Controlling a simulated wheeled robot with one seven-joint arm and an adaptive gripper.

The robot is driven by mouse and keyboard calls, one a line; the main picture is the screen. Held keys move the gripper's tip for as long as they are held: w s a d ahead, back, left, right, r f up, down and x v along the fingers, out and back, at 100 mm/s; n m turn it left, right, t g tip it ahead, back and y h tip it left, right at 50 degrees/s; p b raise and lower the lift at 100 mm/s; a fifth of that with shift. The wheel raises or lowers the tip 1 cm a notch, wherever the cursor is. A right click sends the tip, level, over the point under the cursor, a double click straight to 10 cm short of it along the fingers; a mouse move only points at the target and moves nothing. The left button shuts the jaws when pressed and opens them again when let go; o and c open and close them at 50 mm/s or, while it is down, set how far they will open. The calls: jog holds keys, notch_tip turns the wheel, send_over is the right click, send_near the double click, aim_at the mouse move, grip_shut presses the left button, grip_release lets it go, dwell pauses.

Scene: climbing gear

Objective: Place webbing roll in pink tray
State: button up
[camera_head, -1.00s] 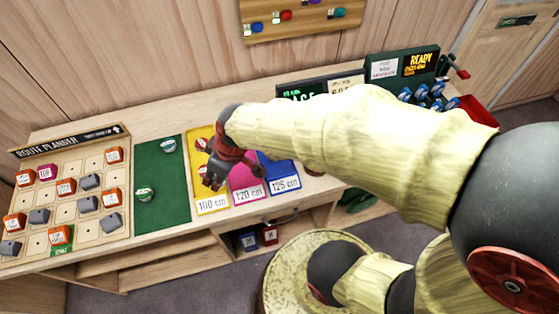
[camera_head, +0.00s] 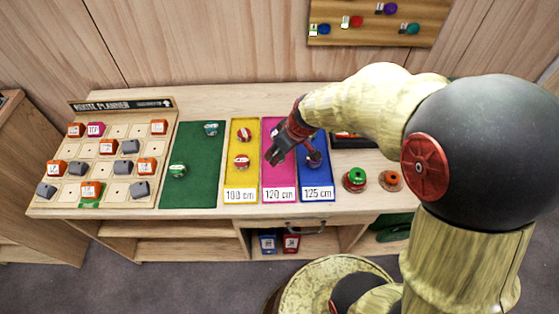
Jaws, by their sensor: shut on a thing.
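My gripper (camera_head: 274,159) is over the pink tray (camera_head: 279,180), near its left edge, pointing down and left. It is shut on a webbing roll that its dark fingers hide almost wholly. I cannot tell how high it is above the tray. The pink tray is marked 120 cm and lies between the yellow tray (camera_head: 241,181) marked 100 cm and the blue tray (camera_head: 315,180) marked 125 cm. Two rolls lie on the yellow tray, and a roll (camera_head: 314,159) shows on the blue one. My wrist hides part of the pink tray's far end.
A green mat (camera_head: 196,190) with two rolls (camera_head: 178,171) lies left of the yellow tray. The route planner board (camera_head: 110,185) with orange and grey blocks stands farther left. A green spool (camera_head: 355,180) and an orange spool (camera_head: 390,180) stand right of the blue tray.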

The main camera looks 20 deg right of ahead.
jog(key=shift+w+d+f, duration=0.35)
jog(key=shift+w+f, duration=0.15)
jog(key=shift+f, duration=0.25)
jog(key=shift+w+d+f+b, duration=0.1)
jog(key=shift+w+f+b, duration=0.1)
jog(key=shift+f+b, duration=1.15)
jog(key=shift+f, duration=0.5)
jog(key=o, duration=1.1)
jog(key=shift+r, duration=0.1)
jog(key=s+r+p, duration=0.1)
jog(key=s+r, duration=0.2)
jog(key=r, duration=0.3)
jog(key=s+r+m+p, duration=0.1)
jog(key=s+r+p, duration=0.15)
jog(key=r, duration=0.45)
jog(key=s+r+p, duration=0.1)
jog(key=s+r, duration=0.3)
jog(key=r, duration=0.2)
jog(key=s+r+m, duration=0.1)
jog(key=s+r, duration=0.1)
jog(key=s, duration=0.2)
jog(key=s+r+m+t+h, duration=0.1)
jog(key=s+r+m, duration=0.1)
jog(key=s, duration=0.2)
jog(key=s+r+m+h, duration=0.1)
jog(key=s+r, duration=0.1)
jog(key=s, duration=0.2)
jog(key=shift+r+t, duration=0.3)
jog(key=shift+r, duration=0.05)
